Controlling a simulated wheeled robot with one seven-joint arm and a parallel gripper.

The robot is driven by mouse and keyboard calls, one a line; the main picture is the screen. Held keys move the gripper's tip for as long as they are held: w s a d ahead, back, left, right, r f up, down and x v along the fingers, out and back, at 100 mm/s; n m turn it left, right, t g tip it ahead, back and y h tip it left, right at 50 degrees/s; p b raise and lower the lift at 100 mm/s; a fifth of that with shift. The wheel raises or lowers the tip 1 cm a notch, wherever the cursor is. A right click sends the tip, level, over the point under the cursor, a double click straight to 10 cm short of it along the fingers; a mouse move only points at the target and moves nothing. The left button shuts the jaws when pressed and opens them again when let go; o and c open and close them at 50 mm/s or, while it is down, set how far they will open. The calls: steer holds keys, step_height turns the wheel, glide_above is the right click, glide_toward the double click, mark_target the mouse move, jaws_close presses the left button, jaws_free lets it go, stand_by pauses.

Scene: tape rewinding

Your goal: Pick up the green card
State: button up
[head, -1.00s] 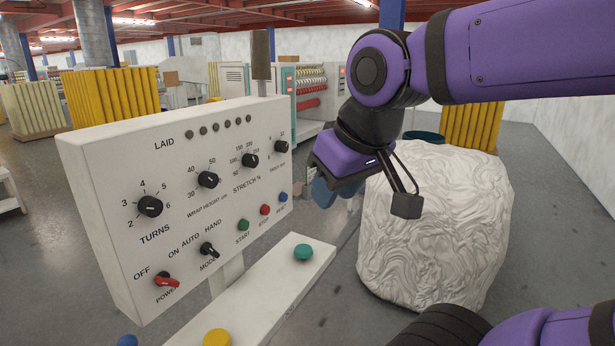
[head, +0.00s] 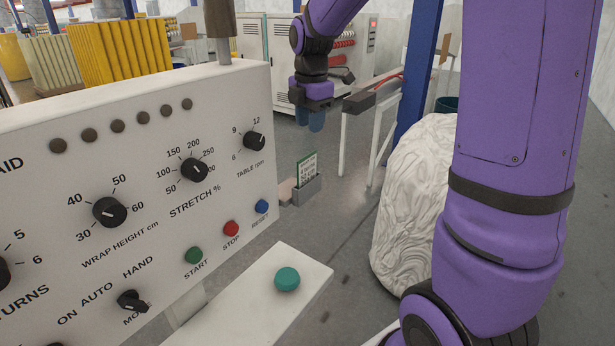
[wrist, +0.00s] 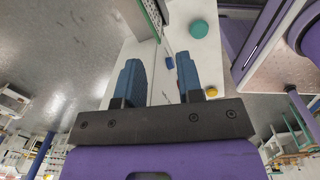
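The green card (head: 307,168) is a small white and green printed card. It stands upright in a grey holder (head: 306,190) beyond the right edge of the control panel. My gripper (head: 310,120) hangs above the card with its blue fingers pointing down, apart from it. In the wrist view my gripper (wrist: 160,82) is open, with a clear gap between its two blue fingers. A thin green edge shows at the top of the wrist view; I cannot tell for sure that it is the card.
The white control panel (head: 130,225) stands close on the left. A white ledge with a teal button (head: 287,278) is in front. A large white wrapped bale (head: 415,200) stands on the right. A blue post (head: 416,85) and a roller frame (head: 375,100) stand behind.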

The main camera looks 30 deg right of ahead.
step_height(320, 180, down, 3)
steer(key=w+d+n, duration=0.1)
steer(key=w+n, duration=0.1)
steer(key=w, duration=0.1)
glide_above(310, 165)
step_height(310, 165, down, 4)
steer(key=shift+n+g, duration=0.3)
steer(key=shift+w+f, duration=0.1)
steer(key=shift+f, duration=3.3)
steer(key=shift+c, duration=0.2)
jaws_close()
